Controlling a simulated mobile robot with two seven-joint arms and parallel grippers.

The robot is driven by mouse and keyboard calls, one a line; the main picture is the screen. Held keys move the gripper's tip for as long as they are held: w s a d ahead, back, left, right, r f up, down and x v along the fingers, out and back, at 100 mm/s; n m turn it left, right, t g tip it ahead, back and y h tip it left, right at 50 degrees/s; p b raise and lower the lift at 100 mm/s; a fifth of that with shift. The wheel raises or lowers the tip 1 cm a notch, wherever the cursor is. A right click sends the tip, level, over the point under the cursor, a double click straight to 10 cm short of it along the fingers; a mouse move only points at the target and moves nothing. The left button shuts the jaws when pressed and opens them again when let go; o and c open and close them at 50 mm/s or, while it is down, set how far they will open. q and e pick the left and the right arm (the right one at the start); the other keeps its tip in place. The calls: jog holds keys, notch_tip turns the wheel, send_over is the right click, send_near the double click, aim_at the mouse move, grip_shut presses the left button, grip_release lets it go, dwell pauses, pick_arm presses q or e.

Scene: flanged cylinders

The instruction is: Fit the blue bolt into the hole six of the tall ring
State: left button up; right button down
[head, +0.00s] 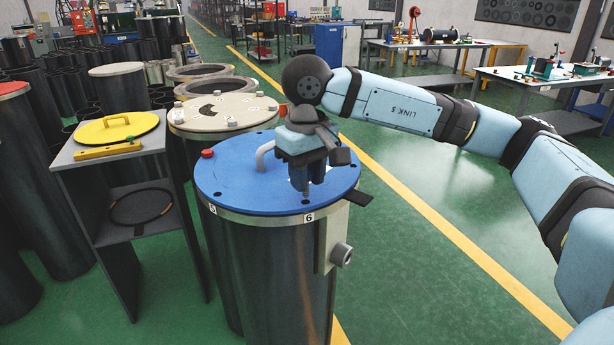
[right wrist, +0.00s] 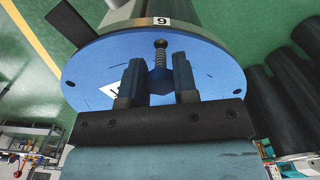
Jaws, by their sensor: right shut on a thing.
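The tall ring (head: 265,270) is a dark upright cylinder with a metal rim and a blue lid (head: 235,185). Labels 5 and 6 (head: 309,217) sit on its near rim. My right gripper (head: 306,181) points down over the lid near label 6, shut on the blue bolt. In the right wrist view the bolt (right wrist: 160,53) shows its threaded shank pointing away, toward label 6 (right wrist: 162,21), with its blue head between the fingers (right wrist: 158,78). The shank's tip is close to the lid's edge; I cannot tell whether it touches a hole. My left gripper is not in view.
A red-headed bolt (head: 207,153) and a grey handle (head: 264,155) stand on the lid. A bracket with a knob (head: 342,255) juts from the cylinder's right side. A grey stand (head: 72,157) with a yellow lid (head: 117,130) is at left. Floor to the right is clear.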

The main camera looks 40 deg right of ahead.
aim_at(307, 197)
pick_arm(q)
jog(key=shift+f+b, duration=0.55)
jog(key=shift+b, duration=0.05)
dwell(1.1)
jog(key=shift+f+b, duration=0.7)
pick_arm(e)
jog(key=shift+f, duration=0.75)
pick_arm(q)
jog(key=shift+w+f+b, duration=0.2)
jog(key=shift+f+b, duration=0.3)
jog(key=shift+b, duration=0.5)
pick_arm(e)
jog(key=shift+f, duration=1.2)
jog(key=shift+s+f, duration=0.1)
jog(key=shift+f, duration=0.15)
jog(key=shift+r, duration=0.35)
pick_arm(q)
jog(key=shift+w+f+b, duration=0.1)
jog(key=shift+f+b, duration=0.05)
jog(key=shift+b, duration=0.3)
pick_arm(e)
jog(key=shift+r, duration=0.1)
pick_arm(q)
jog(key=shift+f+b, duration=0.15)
jog(key=shift+b, duration=0.15)
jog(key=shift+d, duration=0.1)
